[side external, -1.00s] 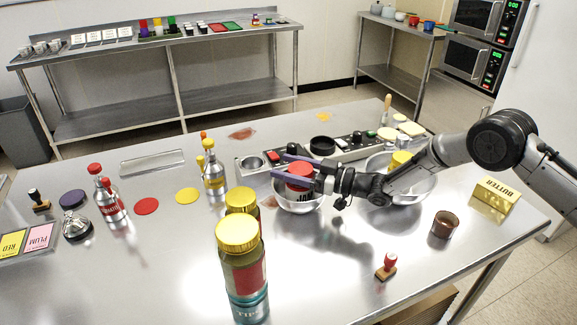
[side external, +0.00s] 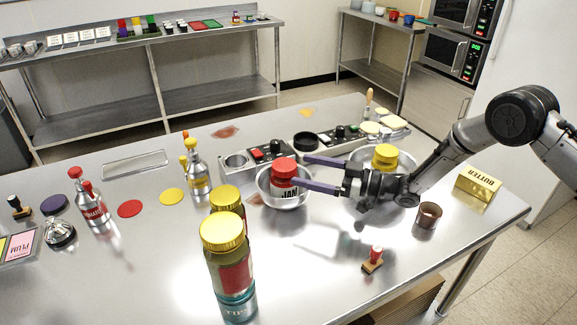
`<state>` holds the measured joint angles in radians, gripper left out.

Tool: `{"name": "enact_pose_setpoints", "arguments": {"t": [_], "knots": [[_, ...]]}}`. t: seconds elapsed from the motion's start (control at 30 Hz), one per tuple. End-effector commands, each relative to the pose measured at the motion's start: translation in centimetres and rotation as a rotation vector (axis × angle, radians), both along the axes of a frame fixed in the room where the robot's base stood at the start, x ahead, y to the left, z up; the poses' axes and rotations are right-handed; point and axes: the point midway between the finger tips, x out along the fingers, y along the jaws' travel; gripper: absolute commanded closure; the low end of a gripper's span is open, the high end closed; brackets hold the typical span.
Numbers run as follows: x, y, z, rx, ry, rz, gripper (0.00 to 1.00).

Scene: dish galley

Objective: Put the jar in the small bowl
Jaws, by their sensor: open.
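A jar with a red lid and a "JAM" label (side external: 284,180) stands in the small metal bowl (side external: 270,201), with its upper part above the rim. My gripper (side external: 306,173) is open, its two purple fingers pointing left, just to the right of the jar. The fingertips reach near the jar's right side; I cannot tell whether they touch it. A larger metal bowl (side external: 404,165) sits to the right, partly hidden behind my gripper, with a yellow-lidded jar (side external: 385,157) in it.
Large yellow-lidded jars (side external: 224,232) stand at the front. A control box (side external: 268,151) is behind the small bowl. A brown cup (side external: 428,216), a butter box (side external: 476,184) and a red-handled stamp (side external: 374,258) are on the right.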

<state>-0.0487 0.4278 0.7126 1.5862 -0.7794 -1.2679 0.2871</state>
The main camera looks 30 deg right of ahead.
Motion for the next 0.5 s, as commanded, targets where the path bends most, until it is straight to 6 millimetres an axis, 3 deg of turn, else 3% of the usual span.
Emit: {"name": "enact_pose_setpoints", "arguments": {"t": [0.2,0.5], "knots": [[-1.7,-1.7,0.0,-0.001,0.0,0.0,0.0],[-1.9,-1.9,0.0,-0.003,0.0,-0.001,0.0]]}}
